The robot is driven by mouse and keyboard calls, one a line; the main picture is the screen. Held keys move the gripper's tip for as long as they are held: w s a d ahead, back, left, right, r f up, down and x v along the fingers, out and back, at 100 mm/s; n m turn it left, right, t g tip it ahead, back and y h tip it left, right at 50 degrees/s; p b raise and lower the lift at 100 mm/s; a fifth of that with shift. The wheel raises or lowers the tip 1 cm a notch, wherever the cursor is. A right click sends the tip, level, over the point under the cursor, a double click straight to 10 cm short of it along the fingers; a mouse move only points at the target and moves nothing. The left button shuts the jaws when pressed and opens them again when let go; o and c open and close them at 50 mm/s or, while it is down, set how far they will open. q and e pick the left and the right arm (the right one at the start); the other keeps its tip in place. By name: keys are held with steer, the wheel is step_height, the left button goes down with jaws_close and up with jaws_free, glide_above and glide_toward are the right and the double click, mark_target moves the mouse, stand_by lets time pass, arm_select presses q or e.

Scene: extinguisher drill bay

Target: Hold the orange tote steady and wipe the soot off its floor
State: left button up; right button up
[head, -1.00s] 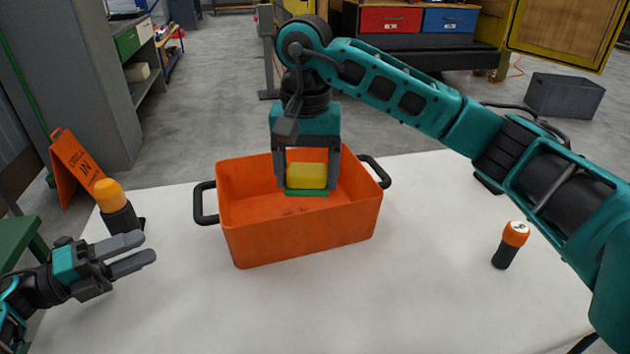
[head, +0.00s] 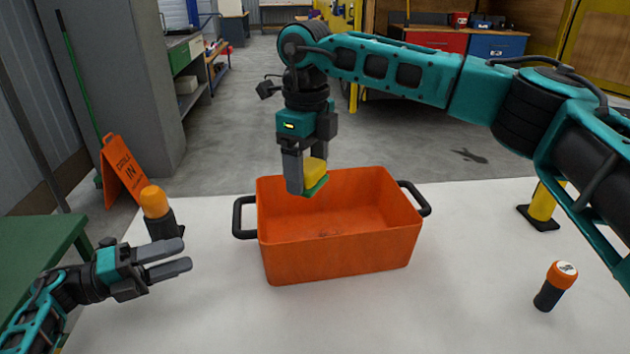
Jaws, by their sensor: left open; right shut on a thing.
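The orange tote (head: 345,259) stands on the white table with a black handle at each end. A faint dark smudge (head: 325,233) shows on its floor near the front; the front wall hides part of the floor. My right gripper (head: 307,183) points down and is shut on a sponge (head: 315,173), yellow above and green below. It holds the sponge in the air by the tote's back left, clear of the floor. My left gripper (head: 182,256) is open and empty, left of the tote and apart from its left handle (head: 243,218).
A black flashlight-like item with an orange top (head: 556,286) stands at the right of the white table (head: 470,290). A similar orange-topped item (head: 158,212) stands behind my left gripper. A yellow post (head: 542,203) is at the back right. The front table area is clear.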

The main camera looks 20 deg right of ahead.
mark_target(238, 234)
steer(key=r+m, duration=0.1)
steer(key=m, duration=0.1)
steer(key=w+r+m, duration=0.1)
steer(key=shift+w+m, duration=0.1)
steer(key=shift+m, duration=0.3)
arm_select(q)
steer(key=d, duration=0.8)
steer(key=w+d, duration=0.1)
steer(key=d, duration=0.3)
steer(key=shift+r, duration=0.3)
steer(key=shift+w, duration=0.1)
jaws_close()
